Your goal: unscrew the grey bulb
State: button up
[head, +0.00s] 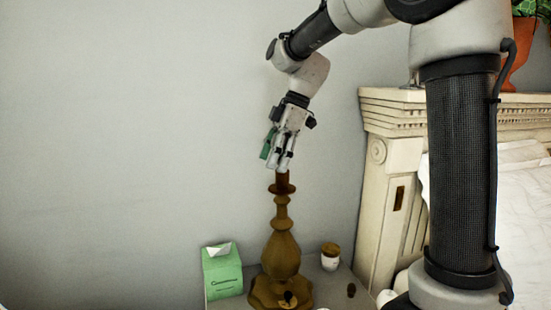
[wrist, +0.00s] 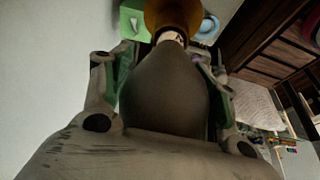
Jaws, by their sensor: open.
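The grey bulb (wrist: 165,90) fills the middle of the wrist view, its wide end close to my palm and its narrow neck pointing at the brown lamp (wrist: 183,15). In the head view the lamp (head: 281,255) stands upright on a small table, its socket (head: 283,183) at the top. My gripper (head: 280,160) points down just above that socket. Its fingers are open, one on each side of the bulb. The bulb cannot be made out in the head view. Whether the fingers touch it, and how deep its base sits in the socket, I cannot tell.
A green carton (head: 222,275) stands left of the lamp. A white jar with a brown lid (head: 330,258) and a small dark object (head: 351,290) lie to its right. A cream carved headboard (head: 395,185) and bed are at the right. The wall left is bare.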

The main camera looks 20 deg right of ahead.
jog(key=m+t, duration=0.1)
jog(key=m, duration=0.1)
jog(key=m+t, duration=0.1)
jog(key=m, duration=0.1)
jog(key=shift+w+m, duration=0.4)
jog(key=m, duration=0.2)
jog(key=m+t+h, duration=0.1)
jog(key=shift+w+d, duration=0.2)
jog(key=shift+w, duration=0.05)
jog(key=m, duration=0.1)
jog(key=m+h, duration=0.1)
jog(key=m, duration=0.2)
jog(key=shift+w+d+t, duration=0.25)
jog(key=shift+d+t, duration=0.05)
jog(key=shift+t, duration=0.1)
jog(key=shift+w+d+m+t+h, duration=0.15)
jog(key=shift+m+h, duration=0.3)
jog(key=shift+m, duration=0.5)
jog(key=shift+w+d+m+t+h, duration=0.1)
jog(key=shift+d+m+t+h, duration=0.25)
jog(key=shift+m, duration=0.6)
